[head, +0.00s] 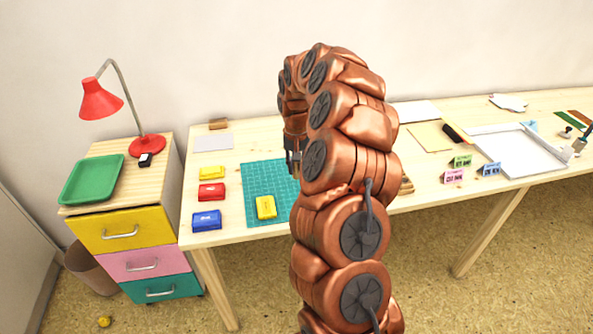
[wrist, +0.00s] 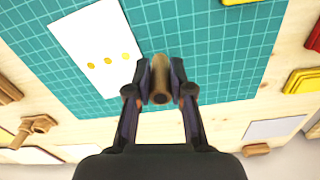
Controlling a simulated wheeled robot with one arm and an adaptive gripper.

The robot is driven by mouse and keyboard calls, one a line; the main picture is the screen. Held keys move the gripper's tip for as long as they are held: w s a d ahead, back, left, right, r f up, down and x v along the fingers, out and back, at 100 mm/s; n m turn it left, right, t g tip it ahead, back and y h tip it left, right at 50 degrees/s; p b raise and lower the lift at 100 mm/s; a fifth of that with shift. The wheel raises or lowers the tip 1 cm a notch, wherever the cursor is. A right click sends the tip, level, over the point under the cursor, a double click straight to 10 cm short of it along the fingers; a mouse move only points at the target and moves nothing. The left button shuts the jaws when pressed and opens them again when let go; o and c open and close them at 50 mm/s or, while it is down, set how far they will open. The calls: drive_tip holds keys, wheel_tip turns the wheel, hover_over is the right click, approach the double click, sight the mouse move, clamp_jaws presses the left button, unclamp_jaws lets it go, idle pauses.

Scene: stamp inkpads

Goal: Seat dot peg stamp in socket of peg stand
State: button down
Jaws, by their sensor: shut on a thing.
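My gripper (wrist: 160,82) is shut on a brown wooden peg stamp (wrist: 161,98), seen nearly end-on between the fingers in the wrist view. It is over the teal cutting mat (wrist: 215,50), beside a white card (wrist: 88,35) with three yellow dots. In the head view my gripper (head: 293,157) is mostly hidden by my arm. Brown wooden pieces show at the left of the wrist view: one (wrist: 36,127) with a knobbed shape, another (wrist: 8,90) cut by the edge. I cannot tell which is the peg stand. A wooden piece (head: 406,185) peeks out right of my arm.
A yellow inkpad (head: 266,207) lies on the mat. Yellow (head: 211,172), red (head: 211,191) and blue (head: 207,219) pads line the table's left end. A red lamp (head: 147,146) stands on the drawer cabinet.

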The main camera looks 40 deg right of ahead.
drive_tip(key=shift+f, duration=1.25)
drive_tip(key=shift+f, duration=0.2)
drive_tip(key=c, duration=1)
unclamp_jaws()
drive_tip(key=shift+r, duration=0.1)
drive_tip(key=shift+c, duration=0.2)
drive_tip(key=shift+r, duration=0.1)
